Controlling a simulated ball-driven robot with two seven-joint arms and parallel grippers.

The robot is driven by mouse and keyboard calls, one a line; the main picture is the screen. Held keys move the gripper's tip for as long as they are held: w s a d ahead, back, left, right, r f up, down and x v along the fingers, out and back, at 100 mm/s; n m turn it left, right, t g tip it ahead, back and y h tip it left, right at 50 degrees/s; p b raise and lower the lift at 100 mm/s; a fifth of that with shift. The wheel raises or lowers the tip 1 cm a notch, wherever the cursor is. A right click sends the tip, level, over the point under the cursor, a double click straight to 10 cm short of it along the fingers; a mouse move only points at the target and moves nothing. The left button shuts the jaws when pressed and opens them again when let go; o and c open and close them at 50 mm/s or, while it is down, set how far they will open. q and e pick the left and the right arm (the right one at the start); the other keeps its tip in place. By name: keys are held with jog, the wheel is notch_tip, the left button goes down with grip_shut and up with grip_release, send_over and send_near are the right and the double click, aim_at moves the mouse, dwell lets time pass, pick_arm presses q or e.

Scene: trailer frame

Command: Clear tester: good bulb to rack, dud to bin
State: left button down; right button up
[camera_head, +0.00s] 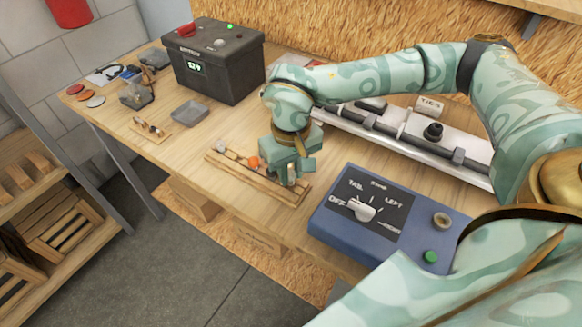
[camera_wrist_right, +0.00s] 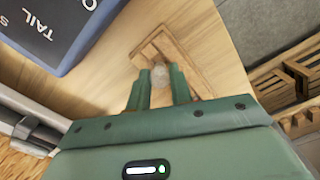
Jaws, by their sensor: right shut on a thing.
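The blue tester box (camera_head: 345,225) stands at the front of the bench, with a dial marked OFF and TAIL, a green light and a round socket (camera_head: 441,220) in which I see no bulb. It also shows in the right wrist view (camera_wrist_right: 62,28). The wooden rack (camera_head: 215,161) lies left of it, holding an orange bulb (camera_head: 253,162) and a pale bulb (camera_head: 220,146). My right gripper (camera_head: 291,178) is over the rack's near end, shut on a clear bulb (camera_wrist_right: 160,75). Whether this bulb touches the rack is unclear. My left gripper is out of view.
A small grey tray (camera_head: 190,112) sits in front of the black battery (camera_head: 213,60). Several small parts lie at the far left end.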

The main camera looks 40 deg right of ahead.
aim_at(291, 172)
jog(key=shift+f, duration=0.55)
jog(key=shift+f, duration=0.45)
dwell(0.3)
jog(key=o, duration=1.2)
jog(key=shift+r, duration=0.1)
notch_tip(291, 172, up, 7)
jog(key=p, duration=0.6)
